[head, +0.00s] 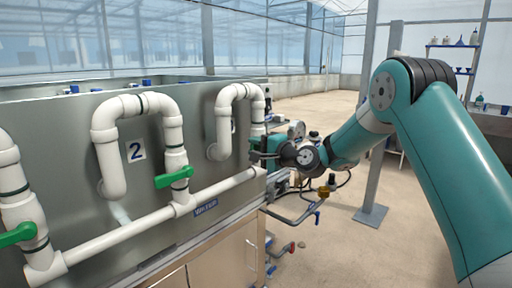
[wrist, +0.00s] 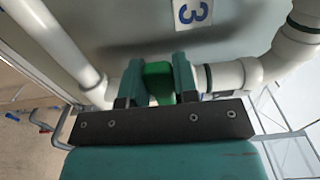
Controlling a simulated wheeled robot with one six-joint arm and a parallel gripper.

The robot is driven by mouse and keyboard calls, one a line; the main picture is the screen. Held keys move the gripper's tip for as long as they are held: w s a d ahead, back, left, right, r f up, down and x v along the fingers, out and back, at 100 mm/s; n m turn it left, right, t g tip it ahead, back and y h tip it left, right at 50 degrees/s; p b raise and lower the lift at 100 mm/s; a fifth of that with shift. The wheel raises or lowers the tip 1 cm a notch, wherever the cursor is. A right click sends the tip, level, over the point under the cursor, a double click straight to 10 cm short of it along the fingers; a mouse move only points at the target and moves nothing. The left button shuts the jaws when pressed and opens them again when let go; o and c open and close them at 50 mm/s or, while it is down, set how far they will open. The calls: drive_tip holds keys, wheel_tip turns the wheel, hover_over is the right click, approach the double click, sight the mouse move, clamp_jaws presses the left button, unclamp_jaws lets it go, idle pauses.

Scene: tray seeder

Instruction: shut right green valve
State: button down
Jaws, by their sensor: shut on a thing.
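My gripper (head: 266,148) is at the right pipe loop (head: 240,92) on the metal tank wall, at the far end of the row. In the wrist view my gripper (wrist: 157,76) is shut on the right green valve handle (wrist: 158,84), with one finger on each side of it. The handle sits on the white pipe beside the "3" label (wrist: 193,11). In the head view my gripper hides most of this handle. I cannot tell how far the valve is turned.
The middle green valve handle (head: 174,177) and the left green handle (head: 17,234) stick out sideways from their white pipes. A horizontal white pipe (head: 125,226) runs below them. Hoses and fittings (head: 300,205) hang right of the tank. A grey post (head: 382,150) stands behind my arm.

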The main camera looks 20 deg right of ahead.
drive_tip(key=c, duration=0.9)
unclamp_jaws()
drive_tip(key=shift+d, duration=0.1)
drive_tip(key=b+v, duration=0.4)
drive_tip(key=v, duration=1.3)
drive_tip(key=shift+s+d, duration=0.15)
drive_tip(key=shift+d, duration=0.05)
drive_tip(key=s+a+r+n+g+y+p, duration=0.1)
drive_tip(key=s+a+r+n+g+p, duration=0.15)
drive_tip(key=s+a+n+g, duration=0.5)
drive_tip(key=s+a+r+n+g+p, duration=0.15)
drive_tip(key=s+a+n+p, duration=0.35)
drive_tip(key=a, duration=0.5)
drive_tip(key=s+n+g+h+p, duration=0.1)
drive_tip(key=s+n+g+h, duration=0.1)
drive_tip(key=s, duration=0.4)
drive_tip(key=s+d+n+g+h+p, duration=0.1)
drive_tip(key=s+n+g+h, duration=0.1)
drive_tip(key=s, duration=0.4)
drive_tip(key=s+n+g+h+p, duration=0.1)
drive_tip(key=s+n+g+h, duration=0.1)
drive_tip(key=s, duration=0.4)
drive_tip(key=shift+s+d+n, duration=0.1)
drive_tip(key=shift+d+n, duration=0.15)
drive_tip(key=shift+d, duration=0.05)
